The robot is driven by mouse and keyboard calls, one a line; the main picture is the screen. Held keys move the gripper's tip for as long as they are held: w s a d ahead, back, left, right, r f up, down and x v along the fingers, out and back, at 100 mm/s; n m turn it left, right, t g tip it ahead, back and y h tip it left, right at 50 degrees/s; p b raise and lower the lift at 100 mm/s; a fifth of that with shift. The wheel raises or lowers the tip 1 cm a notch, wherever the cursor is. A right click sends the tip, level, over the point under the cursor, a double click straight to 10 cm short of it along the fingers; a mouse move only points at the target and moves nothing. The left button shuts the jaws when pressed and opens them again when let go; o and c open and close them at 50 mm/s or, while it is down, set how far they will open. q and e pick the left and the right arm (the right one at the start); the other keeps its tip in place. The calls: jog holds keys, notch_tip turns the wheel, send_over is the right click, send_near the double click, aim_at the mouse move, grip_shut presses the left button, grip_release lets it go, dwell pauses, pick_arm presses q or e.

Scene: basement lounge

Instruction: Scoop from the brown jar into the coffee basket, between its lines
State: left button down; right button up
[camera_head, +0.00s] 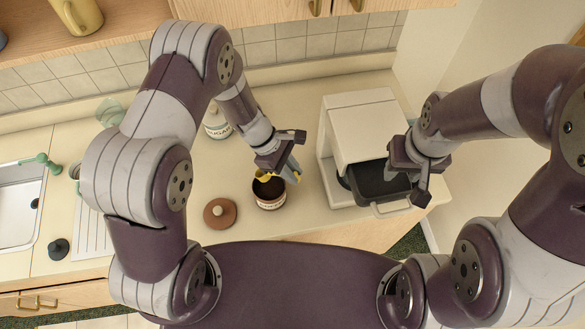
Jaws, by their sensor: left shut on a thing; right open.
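The brown jar (270,203) stands open on the counter, with a pale label and dark contents inside. My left gripper (285,170) is above the jar, shut on a yellow scoop (263,175) at the jar's mouth. How deep the scoop's bowl sits, and what it holds, I cannot tell. The dark coffee basket (377,184) sits at the front of the white coffee machine (362,128). Its lines are too small to see. My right gripper (410,178) is open at the basket's right side; whether it touches the basket is unclear.
A brown round lid (220,213) with a knob lies left of the jar. A white sugar canister (216,123) stands behind my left arm. The sink (18,205) is at far left. Bare counter lies between the jar and the coffee machine.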

pick_arm(q)
notch_tip(320, 180, down, 10)
jog(key=b, duration=0.8)
jog(key=s+d+r+t+y+p, duration=0.1)
jog(key=d+r+y+p, duration=0.3)
jog(key=p, duration=0.5)
notch_tip(320, 180, up, 2)
jog(key=shift+r+t+y+p, duration=0.1)
jog(key=shift+t+y+p, duration=0.3)
jog(key=shift+y, duration=0.3)
jog(key=shift+a, duration=0.1)
jog(key=shift+s, duration=0.1)
